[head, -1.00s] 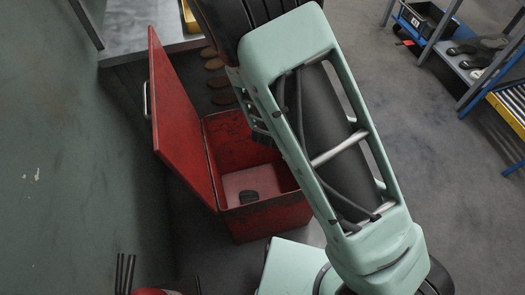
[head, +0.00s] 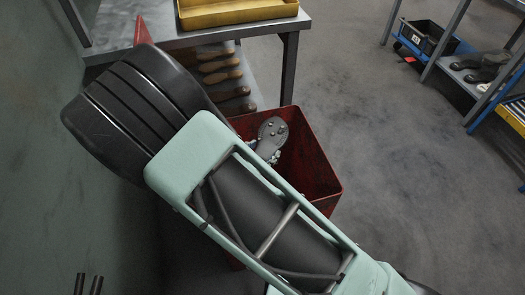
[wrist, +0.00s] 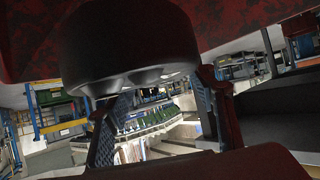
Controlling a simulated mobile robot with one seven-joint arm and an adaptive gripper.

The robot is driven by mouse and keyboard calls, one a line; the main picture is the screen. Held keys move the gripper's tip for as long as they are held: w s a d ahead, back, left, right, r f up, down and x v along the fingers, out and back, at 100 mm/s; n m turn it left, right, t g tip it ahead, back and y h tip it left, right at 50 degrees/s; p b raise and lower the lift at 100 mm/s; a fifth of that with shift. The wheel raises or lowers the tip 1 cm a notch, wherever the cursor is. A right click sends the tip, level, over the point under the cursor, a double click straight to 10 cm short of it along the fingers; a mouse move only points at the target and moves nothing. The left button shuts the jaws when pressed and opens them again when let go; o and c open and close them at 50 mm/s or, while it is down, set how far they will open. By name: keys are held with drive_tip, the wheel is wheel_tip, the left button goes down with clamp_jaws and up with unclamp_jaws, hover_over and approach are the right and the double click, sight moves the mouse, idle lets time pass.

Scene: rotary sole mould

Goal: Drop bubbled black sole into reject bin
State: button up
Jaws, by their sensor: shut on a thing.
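The bubbled black sole (head: 271,136) shows in the head view, with pale round bumps on its upper end. It is at the mouth of the red reject bin (head: 319,170), inside the outline of the walls; its exact height is unclear. In the wrist view the dark sole (wrist: 130,45) fills the upper middle. My gripper (wrist: 160,112) is shut on it, a finger showing on each side. In the head view my arm hides most of the gripper and the bin's left part. Red bin surfaces (wrist: 265,20) show close by in the wrist view.
A grey metal table (head: 250,36) with a yellow tray (head: 240,14) stands behind the bin. Several brown soles (head: 222,76) lie on its lower shelf. Floor to the right is clear up to a rack.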

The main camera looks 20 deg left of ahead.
sight(263, 153)
wheel_tip(263, 153, down, 4)
drive_tip(key=b, duration=0.3)
drive_tip(key=o, duration=1.4)
wheel_tip(263, 153, up, 10)
drive_tip(key=shift+r, duration=0.1)
